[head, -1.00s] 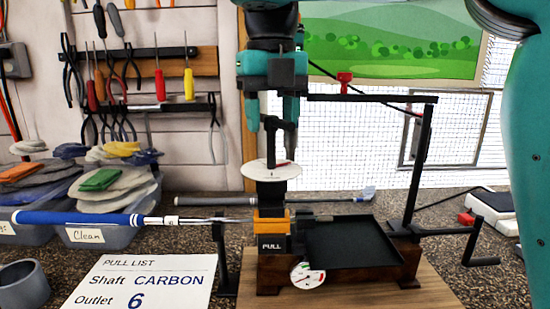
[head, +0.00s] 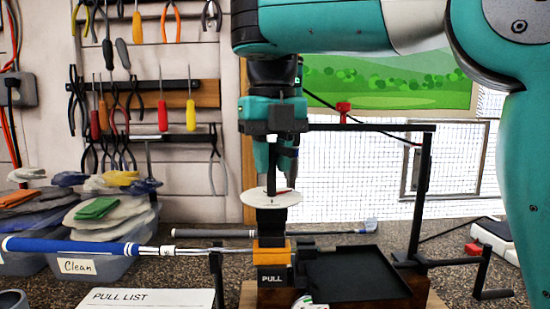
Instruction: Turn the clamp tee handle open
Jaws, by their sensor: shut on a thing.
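The clamp (head: 272,248) is an orange and black block marked PULL, and it grips a golf club (head: 70,245) with a blue grip that lies level to the left. A dark post rises from the clamp through a white dial disc (head: 262,200) with a red mark. My gripper (head: 273,170) points down just above this disc, shut on the tee handle at the top of the post. The handle's bar is mostly hidden by the fingers, so its angle cannot be told.
A black tray (head: 355,272) sits right of the clamp. A black frame (head: 421,190) with a horizontal bar and a crank (head: 484,272) stand further right.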

